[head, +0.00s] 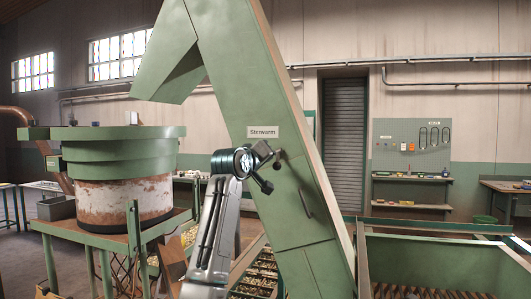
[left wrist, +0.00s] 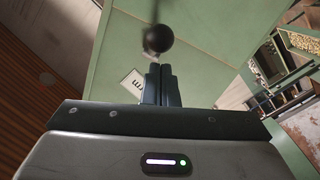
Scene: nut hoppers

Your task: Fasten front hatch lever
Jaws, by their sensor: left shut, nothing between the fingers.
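The tall green hopper elevator (head: 245,90) with a "Stenvarm" label (head: 263,132) stands in the middle of the head view. My left gripper (head: 270,160) is at its front face, just below the label. In the left wrist view my left fingers (left wrist: 160,85) are shut with nothing between them. A dark ball knob (left wrist: 158,39) on a thin rod, which looks like the lever's, lies just beyond the fingertips. I cannot tell whether they touch. The lever's pivot is not clear behind my gripper in the head view. My right gripper is not in view.
A fixed handle (head: 306,203) is on the green face below and right of my gripper. A round green bowl feeder (head: 120,150) stands at left. Crates of nuts (head: 262,270) lie below, and a green bin (head: 430,262) is at right.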

